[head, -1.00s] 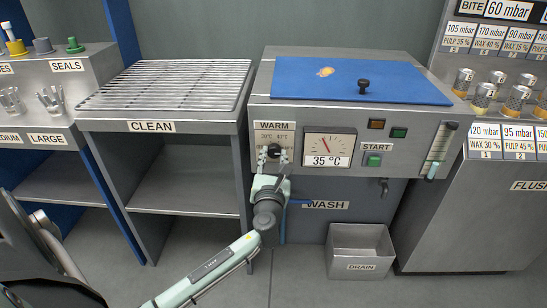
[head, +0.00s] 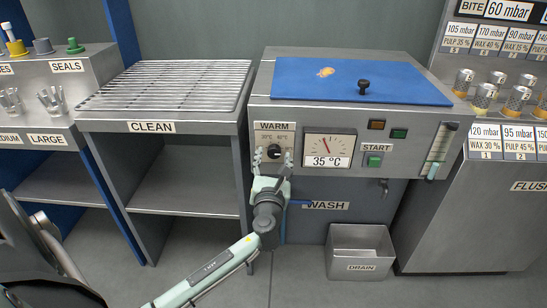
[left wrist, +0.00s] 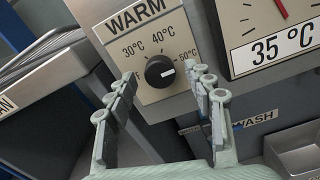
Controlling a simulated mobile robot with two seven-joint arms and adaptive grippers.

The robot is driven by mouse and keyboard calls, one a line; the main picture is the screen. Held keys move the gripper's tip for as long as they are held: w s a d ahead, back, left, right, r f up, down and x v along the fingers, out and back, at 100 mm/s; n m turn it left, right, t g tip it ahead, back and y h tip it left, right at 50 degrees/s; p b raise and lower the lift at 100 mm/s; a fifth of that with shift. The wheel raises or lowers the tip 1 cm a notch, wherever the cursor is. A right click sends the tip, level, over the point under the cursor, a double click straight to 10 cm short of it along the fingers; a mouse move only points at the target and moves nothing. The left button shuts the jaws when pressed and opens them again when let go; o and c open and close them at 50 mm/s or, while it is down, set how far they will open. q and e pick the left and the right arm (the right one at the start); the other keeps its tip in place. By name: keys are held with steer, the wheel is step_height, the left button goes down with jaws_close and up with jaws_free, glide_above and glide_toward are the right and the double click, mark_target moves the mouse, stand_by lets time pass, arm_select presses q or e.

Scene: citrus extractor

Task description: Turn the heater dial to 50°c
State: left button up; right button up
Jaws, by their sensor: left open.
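The heater dial (head: 274,152) is a black round knob on the WARM panel (head: 274,127), also seen in the left wrist view (left wrist: 160,71). Its panel there reads 30°C, 40°C and 50°C. The white pointer line points right, just below the 50°C label (left wrist: 187,56). My left gripper (head: 273,162) is open in front of the dial, its fingers spread to either side and slightly below it. In the left wrist view the dial shows between the spread fingers, clear of them. The gauge (head: 327,147) beside it reads 35 °C. My right gripper is not in view.
A green START button (head: 374,161) and a valve handle (head: 384,186) are to the right. A blue lid (head: 340,78) covers the wash unit. The CLEAN rack (head: 170,85) stands left, the DRAIN bin (head: 360,251) below right.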

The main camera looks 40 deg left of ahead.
arm_select(q)
steer(key=v, duration=1.1)
steer(key=shift+s, duration=0.3)
steer(key=shift+d, duration=0.1)
